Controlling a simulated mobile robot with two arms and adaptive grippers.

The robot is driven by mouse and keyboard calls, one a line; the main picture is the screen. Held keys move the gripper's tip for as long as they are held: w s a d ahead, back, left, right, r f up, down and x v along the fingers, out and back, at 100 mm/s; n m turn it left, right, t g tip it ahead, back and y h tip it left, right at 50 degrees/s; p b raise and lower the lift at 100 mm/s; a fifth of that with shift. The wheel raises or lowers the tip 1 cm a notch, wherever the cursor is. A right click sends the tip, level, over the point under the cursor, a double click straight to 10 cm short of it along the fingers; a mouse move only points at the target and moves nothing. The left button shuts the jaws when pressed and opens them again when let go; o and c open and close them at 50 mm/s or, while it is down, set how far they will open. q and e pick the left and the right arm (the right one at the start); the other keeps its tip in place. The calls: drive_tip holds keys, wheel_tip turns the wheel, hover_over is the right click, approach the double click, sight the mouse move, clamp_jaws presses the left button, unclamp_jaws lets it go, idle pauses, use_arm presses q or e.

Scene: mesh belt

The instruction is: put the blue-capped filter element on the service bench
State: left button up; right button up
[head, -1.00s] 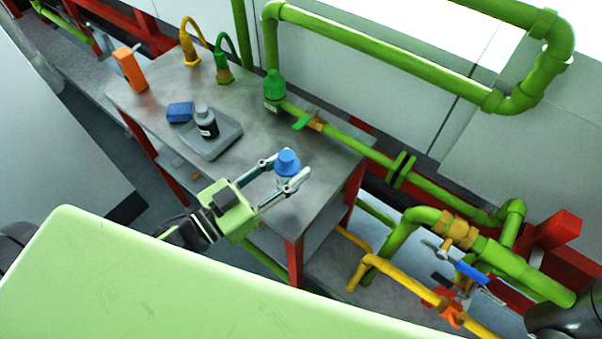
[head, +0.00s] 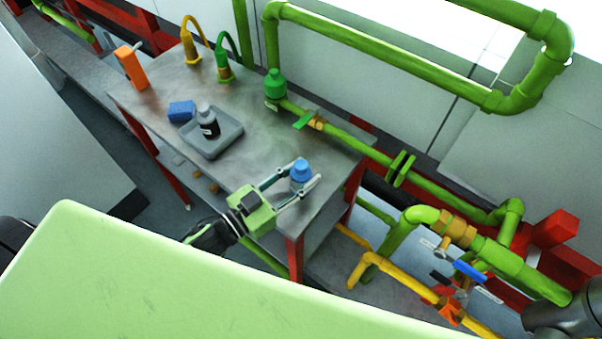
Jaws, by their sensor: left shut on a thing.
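The blue-capped filter element (head: 300,174) is upright between the fingers of my left gripper (head: 309,171). It has a bright blue cap and a paler body, partly hidden by the near finger. My left gripper is shut on it, over the right end of the service bench (head: 262,150), a grey metal top on red legs. I cannot tell whether the filter's base touches the bench top. My right gripper is not in view.
Green pipework (head: 375,60) runs behind and right.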

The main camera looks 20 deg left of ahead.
use_arm(q)
drive_tip(key=shift+f, duration=0.1)
drive_tip(key=o, duration=1.2)
drive_tip(key=shift+c, duration=0.2)
drive_tip(key=b+v, duration=0.2)
drive_tip(key=v, duration=0.9)
drive_tip(key=shift+a, duration=0.1)
drive_tip(key=shift+s+a, duration=0.25)
drive_tip(key=shift+s, duration=0.2)
